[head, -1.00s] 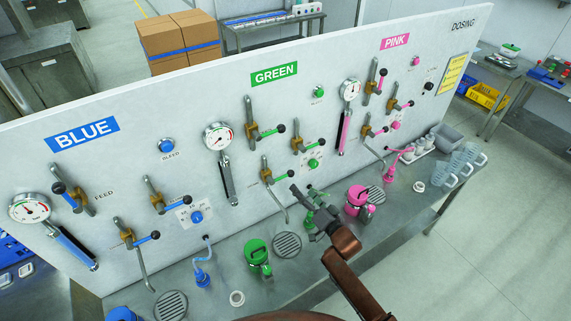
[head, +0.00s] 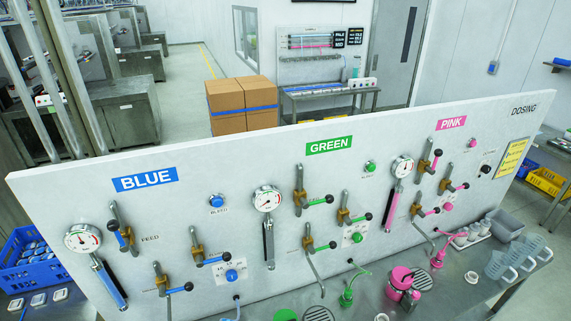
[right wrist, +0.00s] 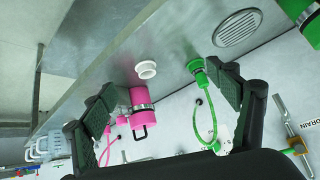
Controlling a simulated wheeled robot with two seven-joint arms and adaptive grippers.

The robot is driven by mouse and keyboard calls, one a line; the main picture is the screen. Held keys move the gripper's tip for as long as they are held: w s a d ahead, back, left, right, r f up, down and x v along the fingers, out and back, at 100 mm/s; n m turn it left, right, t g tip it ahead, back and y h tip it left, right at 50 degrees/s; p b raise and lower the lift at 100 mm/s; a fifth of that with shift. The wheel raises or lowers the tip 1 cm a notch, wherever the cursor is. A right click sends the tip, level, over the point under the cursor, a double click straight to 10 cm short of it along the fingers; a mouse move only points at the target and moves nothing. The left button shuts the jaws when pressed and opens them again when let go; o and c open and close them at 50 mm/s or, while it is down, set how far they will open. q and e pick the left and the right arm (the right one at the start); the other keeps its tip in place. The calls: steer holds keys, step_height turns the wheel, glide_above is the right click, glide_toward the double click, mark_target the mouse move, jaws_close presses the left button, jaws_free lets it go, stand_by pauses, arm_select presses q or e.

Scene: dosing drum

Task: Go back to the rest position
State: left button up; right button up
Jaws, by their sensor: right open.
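My right gripper (right wrist: 163,88) shows in the right wrist view with its two dark fingers spread wide and nothing between them. Beyond the fingers are a pink lidded canister (right wrist: 142,112), a white ring (right wrist: 146,69) and a green nozzle fitting with a looped tube (right wrist: 199,76). Neither gripper shows in the head view. There the white dosing panel (head: 330,172) stands upright with its BLUE, GREEN and PINK sections of gauges and levers. The pink canister (head: 399,282) and the green nozzle (head: 346,298) stand on the bench before it. My left gripper is out of view.
The steel bench (head: 450,290) runs along the panel's front. Clear jugs (head: 510,262) and a grey bin (head: 505,223) stand at its right end. A blue crate (head: 28,262) is at the left. Cardboard boxes (head: 240,105) stand behind the panel. A round drain grate (right wrist: 238,27) lies in the bench.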

steer(key=s+d+n+g, duration=0.2)
steer(key=s+d+g, duration=0.15)
steer(key=s, duration=1.15)
step_height(320, 180, down, 40)
steer(key=s+a+g+b, duration=0.2)
steer(key=s+b, duration=0.1)
steer(key=b, duration=0.6)
steer(key=s+f+g+b, duration=0.1)
steer(key=s+f+b, duration=0.3)
steer(key=s+f, duration=0.5)
steer(key=s+f+n+b, duration=0.1)
steer(key=s+f+b, duration=0.3)
steer(key=s+f, duration=0.6)
step_height(320, 180, down, 7)
steer(key=shift+s+r+g, duration=0.2)
steer(key=shift+g, duration=0.15)
